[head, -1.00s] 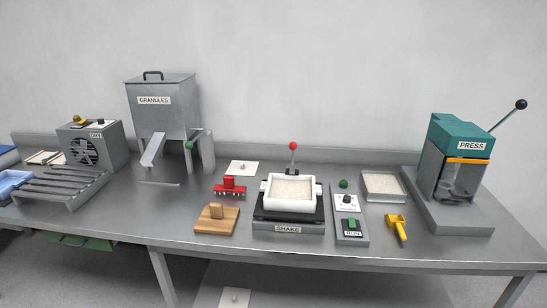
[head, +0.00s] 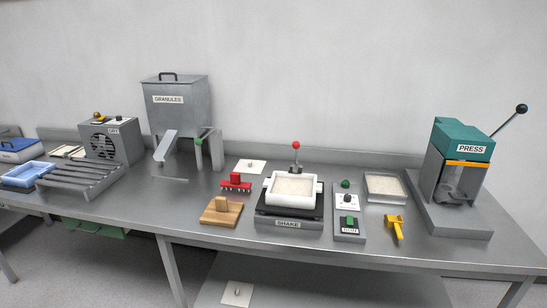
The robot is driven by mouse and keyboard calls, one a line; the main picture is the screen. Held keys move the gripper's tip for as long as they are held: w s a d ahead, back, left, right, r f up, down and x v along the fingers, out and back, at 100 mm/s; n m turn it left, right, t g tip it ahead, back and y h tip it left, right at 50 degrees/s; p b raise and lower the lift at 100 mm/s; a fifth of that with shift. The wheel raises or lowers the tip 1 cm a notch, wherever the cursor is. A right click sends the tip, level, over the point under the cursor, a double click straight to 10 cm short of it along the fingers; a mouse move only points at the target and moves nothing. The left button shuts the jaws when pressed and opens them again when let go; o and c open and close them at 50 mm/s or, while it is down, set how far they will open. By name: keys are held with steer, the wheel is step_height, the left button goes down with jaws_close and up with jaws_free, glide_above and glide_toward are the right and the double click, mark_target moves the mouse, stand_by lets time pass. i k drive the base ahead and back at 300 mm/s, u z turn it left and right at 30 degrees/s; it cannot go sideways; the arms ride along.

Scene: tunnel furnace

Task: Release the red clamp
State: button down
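A lever with a red ball knob (head: 296,146) stands upright at the back edge of the shaker (head: 288,224), which is labelled SHAKE. It looks like the red clamp. A white tray (head: 271,203) filled with pale granules sits on the shaker, directly in front of the lever. The lever's lower end is partly hidden behind the tray. A separate red block with several short prongs (head: 236,182) lies on the bench left of the shaker. My gripper is not in view.
A control box (head: 349,222) with a green button stands right of the shaker. Nearby are a shallow tray (head: 385,188), a yellow tool (head: 394,226) and a wooden block (head: 221,212). The press (head: 460,165) stands right, the granules hopper (head: 177,104) back left.

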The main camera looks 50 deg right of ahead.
mark_target(296, 145)
steer(key=u, duration=0.65)
steer(key=k, duration=1.35)
steer(key=z, duration=0.1)
steer(key=i, duration=1.75)
steer(key=u, duration=0.55)
